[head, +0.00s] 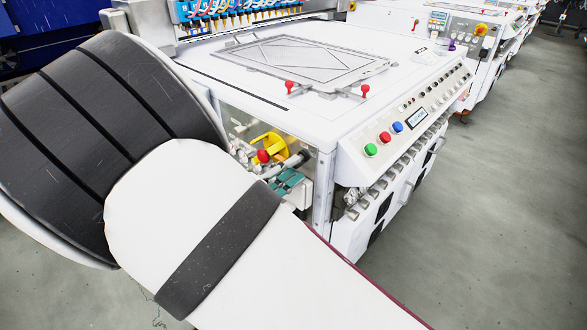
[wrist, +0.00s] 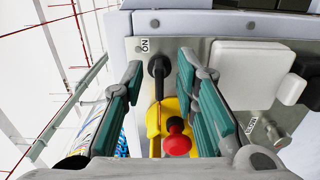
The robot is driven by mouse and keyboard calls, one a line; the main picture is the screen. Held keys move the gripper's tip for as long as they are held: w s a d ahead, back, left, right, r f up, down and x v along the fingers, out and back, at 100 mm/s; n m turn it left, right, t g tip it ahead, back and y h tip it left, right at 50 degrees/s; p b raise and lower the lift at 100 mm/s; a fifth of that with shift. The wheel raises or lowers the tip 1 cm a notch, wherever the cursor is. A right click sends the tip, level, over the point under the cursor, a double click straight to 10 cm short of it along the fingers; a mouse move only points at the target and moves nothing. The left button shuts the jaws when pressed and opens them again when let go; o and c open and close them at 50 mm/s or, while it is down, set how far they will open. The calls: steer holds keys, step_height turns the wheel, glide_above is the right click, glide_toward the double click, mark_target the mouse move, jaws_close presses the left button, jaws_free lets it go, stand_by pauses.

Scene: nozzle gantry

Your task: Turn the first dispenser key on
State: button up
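In the wrist view, my gripper (wrist: 160,68) is open, its two teal-padded fingers apart. Between them in the picture is a black lever-like key (wrist: 158,66), with a gap on each side; contact does not show. An "ON" label (wrist: 145,45) sits on the panel at its upper left. A yellow part (wrist: 167,107) and a red knob (wrist: 177,137) lie below the key. In the head view, my gripper (head: 287,184) is at the machine's open side bay, near the yellow part (head: 272,147) and red knob (head: 263,156). My arm hides much of this bay.
The white machine (head: 320,120) has a front panel with green (head: 370,150), red and blue buttons. A row of silver fittings (head: 380,185) runs below it. A flat frame (head: 300,58) with red knobs lies on top. The grey floor (head: 500,220) at right is clear.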

steer(key=v, duration=1)
steer(key=shift+s+a, duration=0.2)
steer(key=shift+s, duration=0.05)
steer(key=s+d+r+m+g, duration=0.2)
steer(key=d+r+g, duration=0.15)
steer(key=d, duration=0.55)
steer(key=s+d+r+m+g, duration=0.25)
steer(key=d+g, duration=0.25)
steer(key=d, duration=0.4)
steer(key=s+d+r+m+g, duration=0.2)
steer(key=d+r+g, duration=0.25)
steer(key=d, duration=0.45)
steer(key=s+d+r+m+g+y, duration=0.25)
steer(key=s+d+y, duration=0.35)
steer(key=s, duration=0.6)
steer(key=s+a+f+m+t+y, duration=0.1)
steer(key=s+a+t+y, duration=0.1)
steer(key=s+y, duration=0.45)
step_height(320, 180, up, 24)
steer(key=s+t+h+p, duration=0.1)
steer(key=s+t+p, duration=0.1)
steer(key=p, duration=2)
steer(key=shift+d+f+t, duration=0.15)
steer(key=shift+d+t, duration=0.05)
steer(key=shift+t, duration=0.55)
